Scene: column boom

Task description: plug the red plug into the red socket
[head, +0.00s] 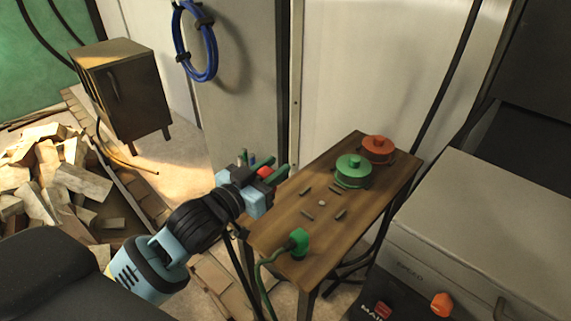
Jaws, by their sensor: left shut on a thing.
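My left gripper (264,173) reaches in from the lower left over the far left edge of a wooden table (325,189). It is shut on a small red thing, apparently the red plug (264,171), mostly hidden between the fingers. The red socket (378,147), a round red piece, stands at the table's far right corner, well apart from the gripper. A green socket (354,167) stands just in front of it. A green plug (299,240) with a green cable sits at the near edge. My right gripper is out of view.
Several small dark pegs (339,215) lie mid-table. A grey machine cabinet (480,215) stands close on the right. A blue hose coil (195,45) hangs on the wall.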

